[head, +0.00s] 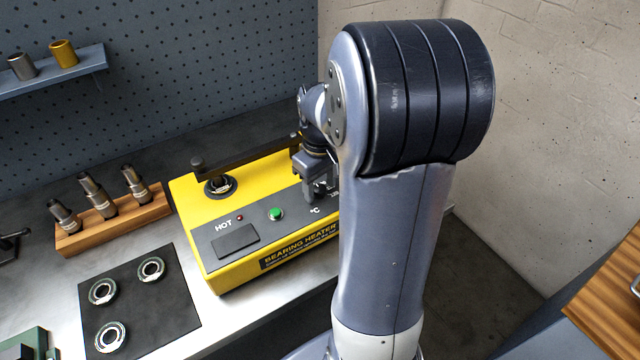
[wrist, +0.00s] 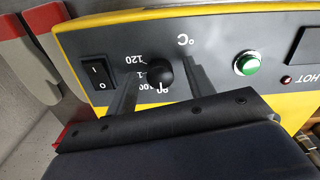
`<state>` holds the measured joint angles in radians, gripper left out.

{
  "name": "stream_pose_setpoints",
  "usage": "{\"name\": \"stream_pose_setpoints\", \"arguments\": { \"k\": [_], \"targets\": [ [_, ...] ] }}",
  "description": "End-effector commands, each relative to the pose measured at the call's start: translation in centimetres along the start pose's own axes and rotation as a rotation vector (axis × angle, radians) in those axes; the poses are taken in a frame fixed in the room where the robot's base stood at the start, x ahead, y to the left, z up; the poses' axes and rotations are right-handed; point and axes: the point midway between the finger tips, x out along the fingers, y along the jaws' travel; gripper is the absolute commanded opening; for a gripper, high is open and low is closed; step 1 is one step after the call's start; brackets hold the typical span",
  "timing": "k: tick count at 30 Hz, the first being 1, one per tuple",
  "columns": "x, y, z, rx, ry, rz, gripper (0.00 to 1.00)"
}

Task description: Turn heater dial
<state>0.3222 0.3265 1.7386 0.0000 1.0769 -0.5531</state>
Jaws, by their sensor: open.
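The yellow bearing heater (head: 228,275) stands on the bench with a grey front panel. Its heater dial (wrist: 160,73) is a round black knob with a white pointer mark, with printed numbers such as 120 beside it, upside down in the wrist view. My gripper (wrist: 157,68) is open, with one finger on each side of the knob and visible gaps between. In the head view my gripper (head: 318,190) is over the right part of the panel and hides the dial. I cannot tell how deep the fingertips reach.
The panel also has a green button (head: 276,214), a red HOT lamp (head: 240,217), a dark display (head: 235,241) and a rocker switch (wrist: 97,83). A black bar (head: 245,156) crosses the heater's top. A wooden rack (head: 115,225) and a dark mat (head: 140,315) with bearings lie left.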

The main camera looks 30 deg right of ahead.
Motion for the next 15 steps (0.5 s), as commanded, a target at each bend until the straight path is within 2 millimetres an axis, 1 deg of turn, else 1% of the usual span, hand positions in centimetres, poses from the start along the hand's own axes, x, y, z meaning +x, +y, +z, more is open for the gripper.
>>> {"name": "stream_pose_setpoints", "arguments": {
  "k": [3,11,15],
  "targets": [
    [0.58,-0.02,0.04,0.0,0.0,0.0,0.5],
    [0.67,-0.01,0.02,0.0,0.0,0.0,0.5],
    [0.65,-0.01,0.02,0.0,0.0,0.0,0.39]
  ]
}}
